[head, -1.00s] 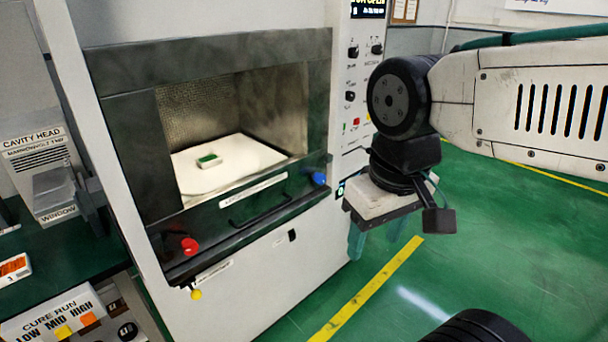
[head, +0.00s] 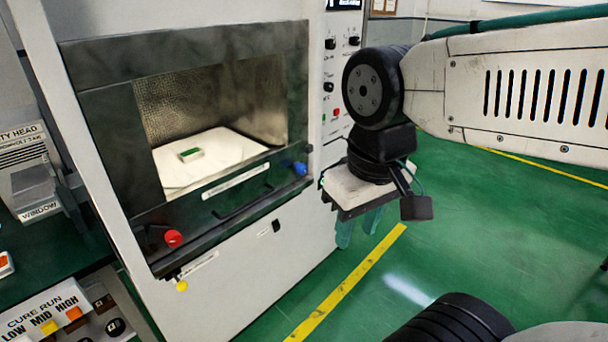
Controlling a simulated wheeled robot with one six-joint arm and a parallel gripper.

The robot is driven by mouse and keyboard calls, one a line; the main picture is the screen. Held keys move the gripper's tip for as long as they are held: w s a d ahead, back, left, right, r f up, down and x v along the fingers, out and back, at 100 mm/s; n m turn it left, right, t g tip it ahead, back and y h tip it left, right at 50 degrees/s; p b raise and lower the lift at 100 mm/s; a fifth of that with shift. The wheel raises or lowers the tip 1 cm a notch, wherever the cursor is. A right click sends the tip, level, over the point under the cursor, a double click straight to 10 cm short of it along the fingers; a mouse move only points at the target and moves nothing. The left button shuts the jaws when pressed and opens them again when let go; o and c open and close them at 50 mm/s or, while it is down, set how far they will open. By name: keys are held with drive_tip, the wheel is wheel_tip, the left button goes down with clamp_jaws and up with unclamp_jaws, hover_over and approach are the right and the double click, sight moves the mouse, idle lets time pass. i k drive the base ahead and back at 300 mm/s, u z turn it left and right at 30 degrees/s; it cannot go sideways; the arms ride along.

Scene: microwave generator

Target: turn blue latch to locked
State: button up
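The blue latch (head: 300,168) is a small round knob at the right end of the dark lower front panel of the microwave generator (head: 240,268). A red knob (head: 173,238) sits at the left end of the same panel. My gripper (head: 357,232) hangs pointing down, to the right of the blue latch and apart from it. Its two teal fingers show below the pale gripper body with a gap between them, and nothing is seen between them. The latch's exact turn angle is too small to tell.
The cavity holds a white tray (head: 222,148) with a small green-topped block (head: 189,154). A dark handle (head: 243,203) and a yellow knob (head: 182,286) are on the front. A bench with a cure run panel (head: 45,312) stands at left. Green floor (head: 470,230) is free at right.

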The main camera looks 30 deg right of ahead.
sight(299, 169)
drive_tip(key=k, duration=0.45)
drive_tip(key=u, duration=0.7)
drive_tip(key=i, duration=0.75)
drive_tip(key=z, duration=0.85)
